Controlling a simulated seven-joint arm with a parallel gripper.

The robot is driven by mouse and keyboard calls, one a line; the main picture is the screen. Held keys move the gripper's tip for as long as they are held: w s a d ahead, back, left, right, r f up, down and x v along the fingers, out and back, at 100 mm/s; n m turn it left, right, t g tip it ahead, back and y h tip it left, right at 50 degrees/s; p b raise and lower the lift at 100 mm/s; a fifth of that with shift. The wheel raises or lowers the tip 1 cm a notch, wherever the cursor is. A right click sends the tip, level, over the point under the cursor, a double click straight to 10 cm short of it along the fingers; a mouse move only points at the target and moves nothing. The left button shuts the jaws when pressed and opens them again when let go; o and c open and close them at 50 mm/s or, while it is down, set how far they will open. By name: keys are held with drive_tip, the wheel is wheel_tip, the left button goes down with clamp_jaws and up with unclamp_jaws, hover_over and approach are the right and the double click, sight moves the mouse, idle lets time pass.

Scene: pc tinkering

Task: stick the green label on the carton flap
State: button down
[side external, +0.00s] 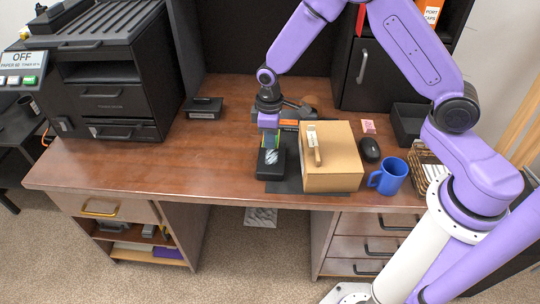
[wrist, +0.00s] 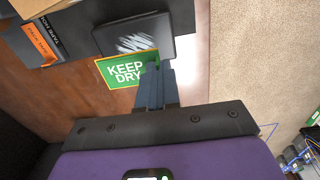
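The green label (wrist: 122,71) reads "KEEP DRY" and has an orange border. In the wrist view it is at my fingertips (wrist: 155,88), which look close together and appear to pinch its right side. In the side view my gripper (side external: 270,146) points down above a black block with a pale scribbled top (side external: 271,158), with green showing beside the fingers. The block also shows beyond the label in the wrist view (wrist: 136,42). The brown carton (side external: 335,172) stands just right of my gripper, apart from it. I cannot make out its flap clearly.
A tan-handled object (side external: 313,143) lies on the carton. A black mouse (side external: 370,149) and a blue mug (side external: 389,176) stand to the right. A printer (side external: 112,75) is at left. The desk's left front is clear.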

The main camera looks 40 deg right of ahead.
drive_tip(key=s+d+r, duration=0.2)
drive_tip(key=d, duration=0.3)
drive_tip(key=s+d+r, duration=0.3)
drive_tip(key=d, duration=0.2)
wheel_tip(320, 180, up, 2)
drive_tip(key=n, duration=0.1)
hover_over(339, 147)
drive_tip(key=shift+r, duration=0.15)
drive_tip(key=shift+f, duration=4.65)
drive_tip(key=shift+f, duration=0.4)
drive_tip(key=c, duration=1.3)
unclamp_jaws()
